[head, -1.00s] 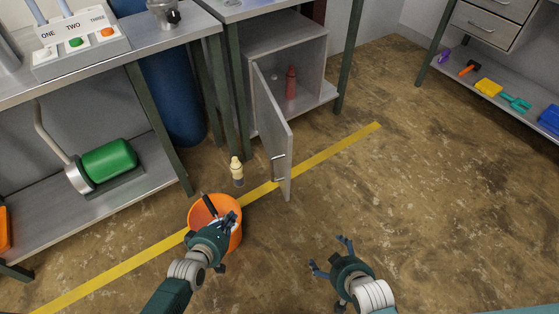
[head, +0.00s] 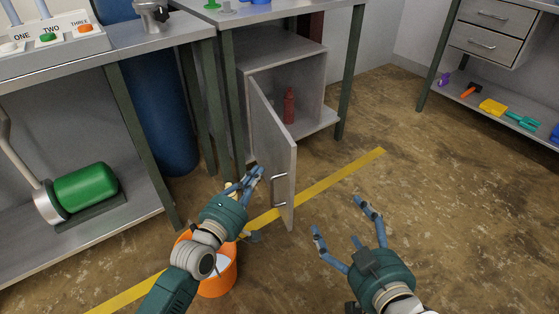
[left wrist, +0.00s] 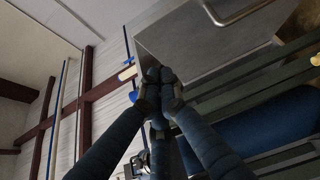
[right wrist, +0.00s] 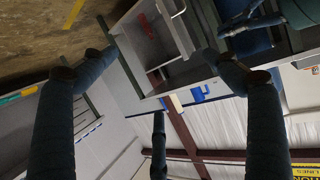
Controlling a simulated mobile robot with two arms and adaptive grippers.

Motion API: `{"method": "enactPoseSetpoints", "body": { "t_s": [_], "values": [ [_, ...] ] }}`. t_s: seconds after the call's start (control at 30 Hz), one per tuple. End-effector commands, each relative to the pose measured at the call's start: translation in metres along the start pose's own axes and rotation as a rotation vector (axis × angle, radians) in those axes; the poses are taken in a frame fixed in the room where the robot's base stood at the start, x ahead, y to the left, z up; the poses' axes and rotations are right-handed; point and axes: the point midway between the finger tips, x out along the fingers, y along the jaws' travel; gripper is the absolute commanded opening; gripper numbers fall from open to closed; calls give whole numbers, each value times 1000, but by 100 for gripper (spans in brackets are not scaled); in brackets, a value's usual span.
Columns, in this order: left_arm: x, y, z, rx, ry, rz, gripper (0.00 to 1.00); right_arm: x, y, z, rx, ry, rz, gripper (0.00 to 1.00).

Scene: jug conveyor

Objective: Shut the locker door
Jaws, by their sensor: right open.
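The grey locker door (head: 272,140) stands open, swung out toward me, with its handle (head: 279,190) near the free edge on the outer face. The locker (head: 312,75) is open, and a red bottle (head: 289,106) stands inside. My left gripper (head: 256,172) has its fingers together just left of the outer face, near the handle; I cannot tell whether it touches. In the left wrist view its closed fingertips (left wrist: 158,75) overlap the door panel (left wrist: 200,45). My right gripper (head: 338,215) is open and empty, right of the door. The door also shows in the right wrist view (right wrist: 172,28).
An orange bucket (head: 222,280) stands on the floor under my left arm. A workbench with a green cylinder (head: 87,187) is at the left. A shelf with tools (head: 495,108) stands at the right. The floor right of the door is clear.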

Motion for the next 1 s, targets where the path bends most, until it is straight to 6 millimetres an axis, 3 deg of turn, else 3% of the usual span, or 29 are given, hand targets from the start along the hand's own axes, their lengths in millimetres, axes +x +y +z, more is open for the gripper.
{"method": "enactPoseSetpoints", "body": {
  "t_s": [0.23,0.47,0.6,0.8,1.0],
  "values": [
    [35,-1,0,2,0,2,0,1,-7,-52,3,233,-14,87],
    [63,-2,1,2,-1,0,0,-12,-13,-100,7,453,-27,87],
    [76,-2,15,-1,-1,1,0,-24,-15,-124,10,570,-33,87],
    [87,-1,25,1,0,-1,0,-38,-18,-146,14,682,-39,87],
    [90,-1,28,2,0,-2,0,-43,-18,-153,15,716,-41,87]
  ]
}}
